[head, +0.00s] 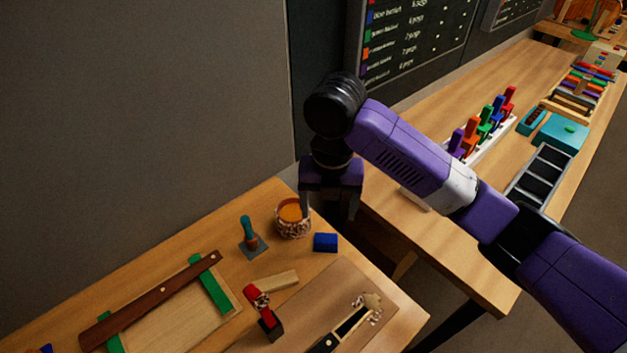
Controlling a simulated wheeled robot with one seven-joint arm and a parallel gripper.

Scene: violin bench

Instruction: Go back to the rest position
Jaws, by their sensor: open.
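My purple arm reaches in from the lower right of the head view. My gripper (331,208) points down above the back right corner of the near bench. Its two fingers are apart, and I see nothing between them. The left finger is close to a patterned pot (292,222) with orange contents in the picture; I cannot tell whether they touch. A blue block (325,242) sits on the bench just below the fingers in the picture, apart from them.
The near bench (190,245) holds a teal-handled tool (249,235), a red-topped tool (264,312), a dark wooden bar (150,302) and a black-handled brush (350,322). A long bench (440,245) behind holds a rack of coloured pegs (485,135) and a black tray (541,175). A grey wall stands left.

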